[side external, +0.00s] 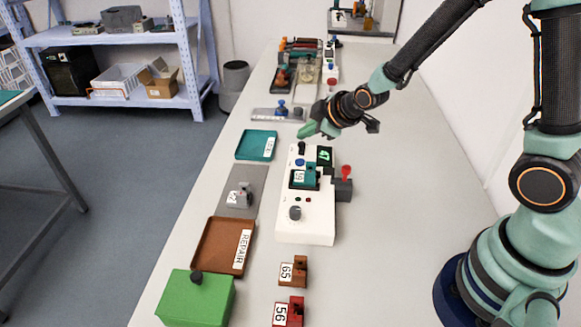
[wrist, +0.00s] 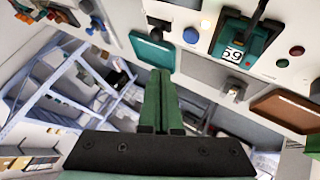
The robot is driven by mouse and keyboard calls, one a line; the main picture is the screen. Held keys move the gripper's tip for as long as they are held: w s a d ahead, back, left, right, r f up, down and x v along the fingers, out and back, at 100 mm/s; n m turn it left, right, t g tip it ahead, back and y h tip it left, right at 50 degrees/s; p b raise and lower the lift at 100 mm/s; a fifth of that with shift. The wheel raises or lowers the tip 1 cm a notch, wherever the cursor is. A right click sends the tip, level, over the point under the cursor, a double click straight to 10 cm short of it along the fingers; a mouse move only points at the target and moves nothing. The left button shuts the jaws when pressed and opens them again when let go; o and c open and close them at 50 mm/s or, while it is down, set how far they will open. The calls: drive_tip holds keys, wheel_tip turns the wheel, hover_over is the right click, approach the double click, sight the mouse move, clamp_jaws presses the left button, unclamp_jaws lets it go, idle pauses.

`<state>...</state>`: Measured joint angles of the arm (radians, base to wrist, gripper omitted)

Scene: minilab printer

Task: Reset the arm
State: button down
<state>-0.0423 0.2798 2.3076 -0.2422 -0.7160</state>
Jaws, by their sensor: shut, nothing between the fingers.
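My gripper (side external: 307,131) is shut and empty, its green fingers pressed together. It is held in the air near the far end of the white machine (side external: 308,225). In the wrist view the shut fingers (wrist: 160,82) point up the picture, with nothing between them. The white machine has knobs, a small screen with a green sign (side external: 325,155) and a teal block with a number label (side external: 304,177) seated in it. In the wrist view the teal block (wrist: 240,35) sits at the upper right.
A teal tray (side external: 256,145), a grey plate (side external: 243,190), a brown REPAIR tray (side external: 213,240) and a green box (side external: 196,302) line the bench's left side. A brown block (side external: 293,271) and a red block (side external: 289,312) stand in front. The bench's right side is clear.

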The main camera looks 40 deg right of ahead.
drive_tip(key=shift+r, duration=0.1)
drive_tip(key=s+d+r+m+g, duration=0.2)
drive_tip(key=s+r+m, duration=0.6)
drive_tip(key=s+r, duration=0.5)
drive_tip(key=s+g, duration=0.1)
drive_tip(key=s, duration=0.4)
drive_tip(key=shift+r+m+g, duration=0.3)
drive_tip(key=shift+r, duration=0.05)
drive_tip(key=shift+s, duration=0.1)
